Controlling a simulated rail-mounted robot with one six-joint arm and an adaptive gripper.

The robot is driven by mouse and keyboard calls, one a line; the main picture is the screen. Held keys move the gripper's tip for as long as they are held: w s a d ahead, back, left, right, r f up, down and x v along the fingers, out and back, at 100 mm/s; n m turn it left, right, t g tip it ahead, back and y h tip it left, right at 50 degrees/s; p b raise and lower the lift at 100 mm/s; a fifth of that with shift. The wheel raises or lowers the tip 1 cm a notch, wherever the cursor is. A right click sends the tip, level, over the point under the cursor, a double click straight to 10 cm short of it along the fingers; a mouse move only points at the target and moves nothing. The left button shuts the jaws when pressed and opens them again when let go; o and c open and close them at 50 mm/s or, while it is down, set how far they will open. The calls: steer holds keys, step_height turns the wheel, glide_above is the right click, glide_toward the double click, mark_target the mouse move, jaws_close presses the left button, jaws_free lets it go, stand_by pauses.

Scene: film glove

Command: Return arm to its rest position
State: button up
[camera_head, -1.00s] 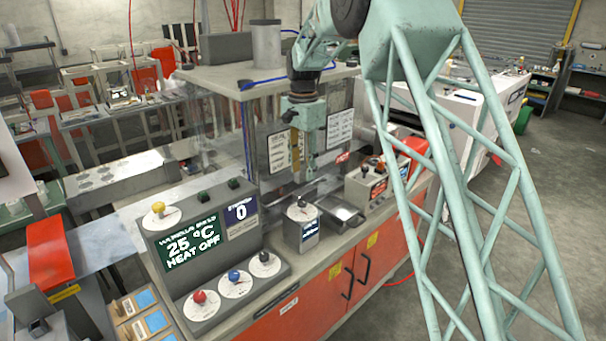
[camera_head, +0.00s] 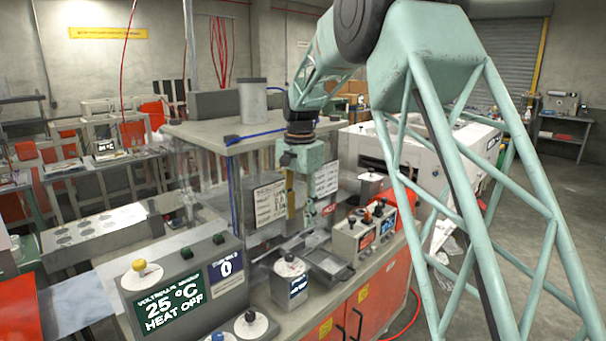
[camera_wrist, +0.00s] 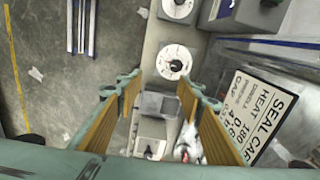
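My gripper (camera_head: 299,208) hangs from the pale green arm, pointing down in front of a clear-walled cabinet. In the wrist view its two fingers with yellow-brown pads stand well apart, and the open gripper (camera_wrist: 160,80) has nothing between the pads. Below and beyond the fingers are bench devices, including a small box with a round white dial (camera_wrist: 174,62). The arm is bent at the elbow, and part of it runs out of the head view at the top.
The clear cabinet (camera_head: 206,131) stands close behind my gripper. A grey control panel (camera_head: 180,290) reads 25 °C, HEAT OFF. A dial box (camera_head: 290,283), a metal tray (camera_head: 328,262) and a switch box (camera_head: 362,235) sit on the bench below. Open floor lies at the right.

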steer(key=s+d+r+n+t+b, duration=0.1)
steer(key=s+d+r, duration=0.4)
steer(key=s, duration=0.4)
steer(key=s+d+r+n+b, duration=0.2)
steer(key=s+d+r, duration=0.25)
steer(key=s, duration=0.55)
steer(key=s+d+r+n+t+b, duration=0.1)
steer(key=s+d+r, duration=0.4)
steer(key=s, duration=0.4)
steer(key=s+d+f+n+b, duration=0.1)
steer(key=s+d+f, duration=0.1)
steer(key=s, duration=0.8)
steer(key=s+d+f+n+t+b, duration=0.1)
steer(key=s+d+f+b, duration=0.1)
steer(key=s, duration=0.9)
steer(key=s+d+f+n+b, duration=0.1)
steer(key=s+d+f+n, duration=0.1)
steer(key=s+f, duration=0.4)
steer(key=s+d, duration=0.1)
steer(key=s, duration=0.3)
steer(key=shift+s+d+t, duration=0.3)
steer(key=shift+d, duration=0.05)
steer(key=shift+w, duration=0.1)
